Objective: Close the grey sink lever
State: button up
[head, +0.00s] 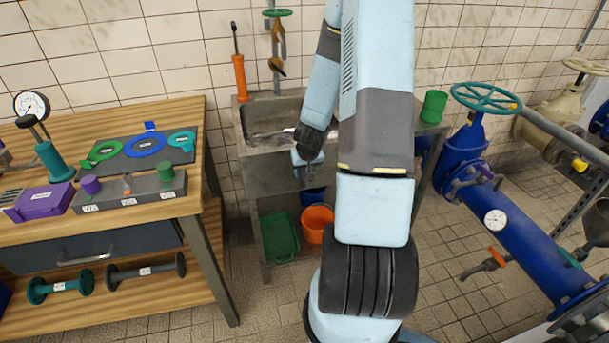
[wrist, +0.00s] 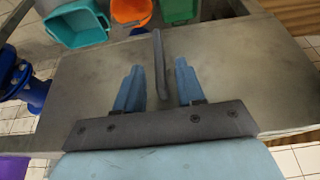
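The grey sink lever (wrist: 161,50) shows in the wrist view as a thin dark grey bar in front of the metal sink front. My gripper (wrist: 158,74) is open, with one blue finger on each side of the bar. Gaps show between the bar and both fingers, so they do not grip it. In the head view my gripper (head: 306,168) is at the front of the grey sink (head: 258,165), left of my arm. The lever cannot be made out clearly there, and my arm hides part of the sink.
A wooden workbench (head: 205,207) stands at left. A blue pipe (head: 520,240) with valves is at right. A green cup (head: 433,106) stands at the sink's right end.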

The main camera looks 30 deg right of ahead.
aim_at(304, 171)
jog(key=shift+x, duration=2)
jog(key=shift+c, duration=0.4)
grip_shut()
jog(key=shift+d, duration=0.3)
jog(key=shift+a, duration=0.15)
